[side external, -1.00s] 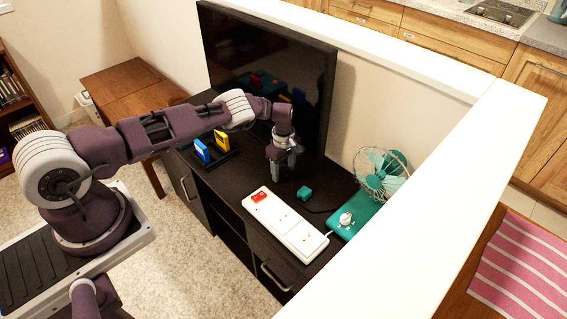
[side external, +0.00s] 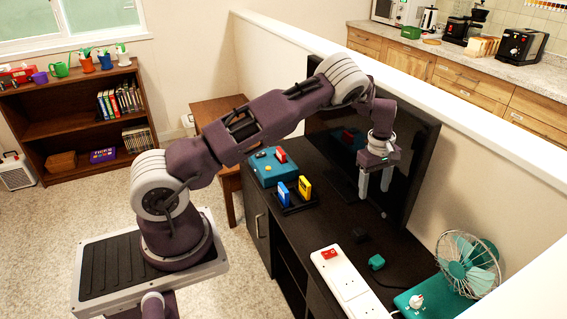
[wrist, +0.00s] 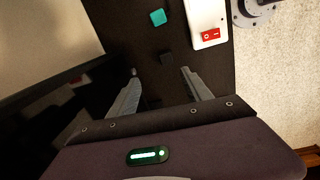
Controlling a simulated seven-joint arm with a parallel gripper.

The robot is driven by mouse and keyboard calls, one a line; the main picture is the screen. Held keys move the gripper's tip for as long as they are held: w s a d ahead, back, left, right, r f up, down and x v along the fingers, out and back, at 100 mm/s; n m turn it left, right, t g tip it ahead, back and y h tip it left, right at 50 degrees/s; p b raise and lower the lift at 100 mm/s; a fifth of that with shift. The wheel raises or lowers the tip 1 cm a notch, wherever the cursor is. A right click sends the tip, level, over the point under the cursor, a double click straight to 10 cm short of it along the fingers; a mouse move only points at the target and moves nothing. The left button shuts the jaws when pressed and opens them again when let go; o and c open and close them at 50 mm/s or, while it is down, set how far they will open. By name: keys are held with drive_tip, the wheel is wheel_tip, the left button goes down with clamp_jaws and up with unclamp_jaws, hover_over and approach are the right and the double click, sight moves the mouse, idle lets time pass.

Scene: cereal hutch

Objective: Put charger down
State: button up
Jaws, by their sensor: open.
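Nothing touches the fingers.
A teal cube (side external: 376,262) and a white power strip (side external: 345,285) with a red switch lie nearer the front. A teal fan (side external: 468,265) stands right. Blue and yellow cartridges (side external: 294,193) and a teal box (side external: 273,168) are left. The TV (side external: 415,170) stands close behind my gripper.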

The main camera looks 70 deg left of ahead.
drive_tip(key=s+d+r+m+t+h, duration=0.1)
drive_tip(key=s+d+r+m, duration=0.3)
drive_tip(key=r, duration=0.8)
drive_tip(key=s+d+r+m+t+h, duration=0.1)
drive_tip(key=s+d+r, duration=0.3)
drive_tip(key=r, duration=0.7)
drive_tip(key=s+d+r+m+t, duration=0.1)
drive_tip(key=s+d+r+m, duration=0.2)
drive_tip(key=s, duration=0.4)
drive_tip(key=s+r+m, duration=0.2)
drive_tip(key=s+r, duration=0.3)
drive_tip(key=s, duration=0.2)
drive_tip(key=s+d+f+m+t+y, duration=0.1)
drive_tip(key=s+m, duration=0.6)
drive_tip(key=s, duration=0.9)
drive_tip(key=shift+s+d+f+t+y, duration=0.3)
drive_tip(key=shift+t+y, duration=0.2)
drive_tip(key=shift+y, duration=0.2)
